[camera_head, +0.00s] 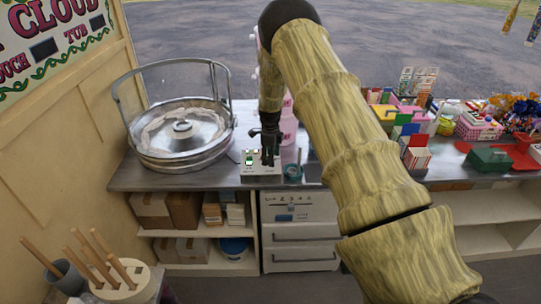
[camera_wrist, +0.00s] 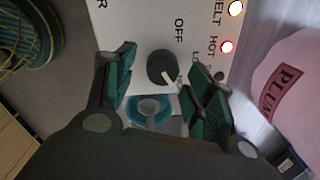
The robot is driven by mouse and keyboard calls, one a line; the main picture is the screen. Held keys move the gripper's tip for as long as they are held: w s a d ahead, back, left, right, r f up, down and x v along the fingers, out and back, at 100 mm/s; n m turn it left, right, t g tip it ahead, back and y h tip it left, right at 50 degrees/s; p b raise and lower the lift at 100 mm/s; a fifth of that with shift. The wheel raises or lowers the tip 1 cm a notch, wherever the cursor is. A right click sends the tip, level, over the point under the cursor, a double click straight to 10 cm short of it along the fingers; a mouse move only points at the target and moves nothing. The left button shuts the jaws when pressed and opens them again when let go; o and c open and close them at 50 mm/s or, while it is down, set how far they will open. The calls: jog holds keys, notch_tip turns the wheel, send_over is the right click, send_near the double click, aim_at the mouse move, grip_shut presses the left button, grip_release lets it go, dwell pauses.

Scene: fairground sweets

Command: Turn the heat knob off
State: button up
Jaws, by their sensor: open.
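The heat knob (camera_wrist: 161,68) is a round black dial with a white pointer, on a pale control panel (camera_wrist: 140,20). Its pointer aims to the lower right, toward a partly hidden label and away from OFF. My gripper (camera_wrist: 166,72) is open, with green-padded fingers on either side of the knob; I cannot tell if they touch it. Two lamps, by MELT and HOT, are lit. In the head view my gripper (camera_head: 268,152) is over the small white control box (camera_head: 258,170) on the counter, and hides the knob.
Colourful boxes (camera_head: 415,155) crowd the counter's right. A wooden stick holder (camera_head: 125,280) stands at front left.

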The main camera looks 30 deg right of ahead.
jog(key=shift+w+f, duration=0.4)
jog(key=shift+f, duration=0.1)
jog(key=shift+s+r, duration=0.15)
jog(key=shift+c, duration=1.2)
jog(key=c, duration=0.8)
